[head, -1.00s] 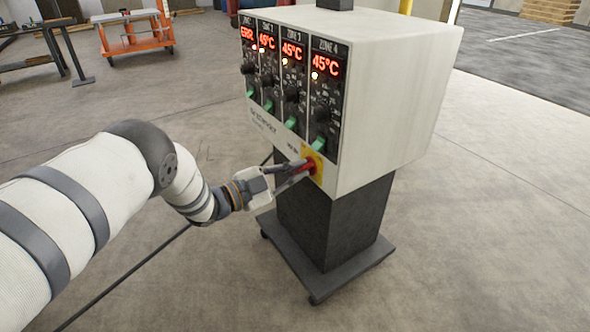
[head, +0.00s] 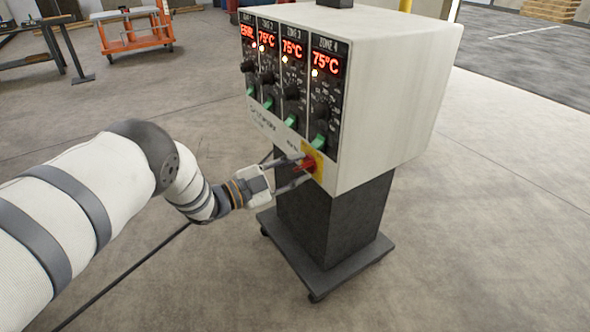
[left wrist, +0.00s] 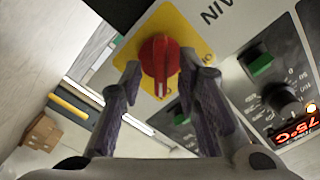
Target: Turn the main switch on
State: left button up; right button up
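The main switch is a red rotary knob (head: 306,164) on a yellow plate (head: 319,164) at the lower front corner of the white control cabinet (head: 390,90). It also shows in the left wrist view as a red knob (left wrist: 158,62) on its yellow plate (left wrist: 178,28). Its grip bar stands upright in that picture. My left gripper (head: 299,170) is at the knob with its fingers spread. In the left wrist view my left gripper (left wrist: 160,72) has one finger on each side of the knob, with gaps visible. My right gripper is out of view.
Zone displays (head: 325,64) glow red and several read 75°C; the leftmost seems to show an error text. Green rocker switches (head: 320,141) sit just above the knob. The cabinet stands on a dark wheeled pedestal (head: 335,225). An orange cart (head: 136,33) is far behind; surrounding floor is clear.

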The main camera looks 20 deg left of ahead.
pick_arm(q)
jog(key=shift+s+a, duration=0.1)
jog(key=v, duration=1.1)
jog(key=shift+s+a, duration=0.25)
jog(key=shift+s, duration=0.05)
